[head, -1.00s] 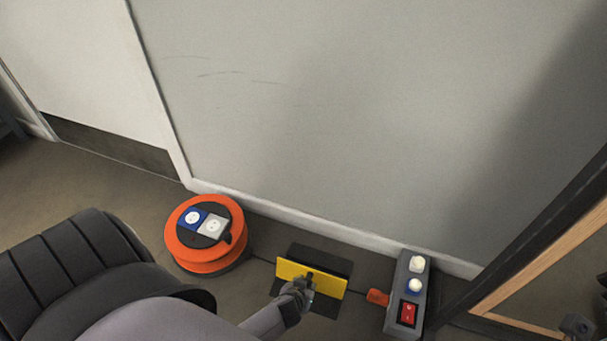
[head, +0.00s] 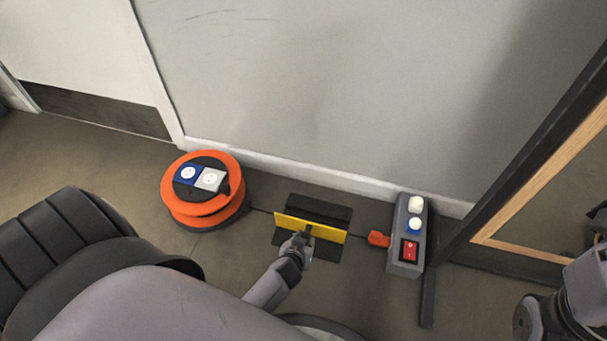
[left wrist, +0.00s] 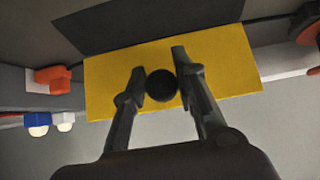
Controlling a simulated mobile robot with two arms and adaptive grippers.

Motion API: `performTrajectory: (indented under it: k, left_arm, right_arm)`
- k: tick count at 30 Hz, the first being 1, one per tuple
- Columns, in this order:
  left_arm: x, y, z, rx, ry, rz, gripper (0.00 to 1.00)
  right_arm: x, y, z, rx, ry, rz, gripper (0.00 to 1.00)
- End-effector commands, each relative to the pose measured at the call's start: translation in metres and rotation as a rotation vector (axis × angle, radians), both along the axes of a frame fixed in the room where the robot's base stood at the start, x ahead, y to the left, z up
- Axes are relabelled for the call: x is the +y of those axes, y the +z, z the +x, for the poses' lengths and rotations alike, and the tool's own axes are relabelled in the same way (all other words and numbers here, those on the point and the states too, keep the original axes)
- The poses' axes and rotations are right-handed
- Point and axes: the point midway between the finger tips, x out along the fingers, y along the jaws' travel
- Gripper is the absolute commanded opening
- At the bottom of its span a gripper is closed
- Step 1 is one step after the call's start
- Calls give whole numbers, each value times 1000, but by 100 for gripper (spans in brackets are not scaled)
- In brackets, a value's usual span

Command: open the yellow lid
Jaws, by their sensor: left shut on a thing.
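The yellow lid (head: 328,233) is a flat plate low by the wall, with dark panels beside its far and near edges. Its exact angle is hard to tell. In the left wrist view the yellow lid (left wrist: 105,85) spans most of the picture, with a round black knob (left wrist: 161,85) at its middle. My left gripper (head: 305,234) is at the lid's middle; its fingers (left wrist: 161,72) are closed on the knob, one on each side. In the head view the gripper hides most of the knob. My right gripper does not show clearly.
An orange cable reel (head: 203,213) stands left of the lid. A grey box with a red switch (head: 409,250) and an orange plug (head: 378,239) are to the right. A black stand and wooden frame (head: 520,251) rise further right. The wall is close behind.

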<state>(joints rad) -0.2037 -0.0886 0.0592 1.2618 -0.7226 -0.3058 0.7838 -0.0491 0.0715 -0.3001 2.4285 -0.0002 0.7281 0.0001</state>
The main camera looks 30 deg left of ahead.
Motion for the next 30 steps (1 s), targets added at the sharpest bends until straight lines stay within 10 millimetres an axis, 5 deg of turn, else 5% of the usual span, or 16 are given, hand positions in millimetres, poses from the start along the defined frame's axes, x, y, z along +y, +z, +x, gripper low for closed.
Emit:
performTrajectory:
  k: [7,8,16,30]
  left_arm:
    - [-4,-6,-5,14,-1,-5,0]
    - [-4,-6,-5,14,-1,-5,28]
    - [-2,-3,-2,7,-1,-3,46]
    - [-3,5,-9,3,0,-1,47]
  right_arm:
    - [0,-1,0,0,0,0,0]
    - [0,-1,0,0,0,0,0]
    - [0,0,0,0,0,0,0]
    - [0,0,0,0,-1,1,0]
